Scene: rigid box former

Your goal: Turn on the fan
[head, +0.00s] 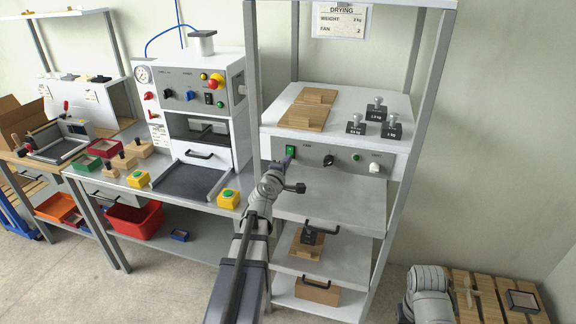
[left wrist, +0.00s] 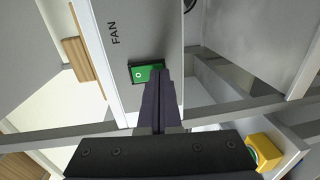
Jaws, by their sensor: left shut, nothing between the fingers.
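The fan switch is a green rocker (head: 290,150) in a dark frame on the grey front panel (head: 312,156) of the drying rack. In the left wrist view the green rocker (left wrist: 146,74) sits beside the printed word FAN. My left gripper (head: 286,163) is shut and empty, with its fingertips at the switch. In the left wrist view the dark fingers (left wrist: 159,78) overlap part of the rocker and hide it. I cannot tell whether they touch it. My right gripper is out of view.
A black knob (head: 328,160) and a white knob (head: 374,168) are on the same panel. Wooden boards (head: 304,116) and several weights (head: 378,112) stand on the shelf above. A press machine (head: 195,90) stands to the left. A sign (head: 341,20) hangs above.

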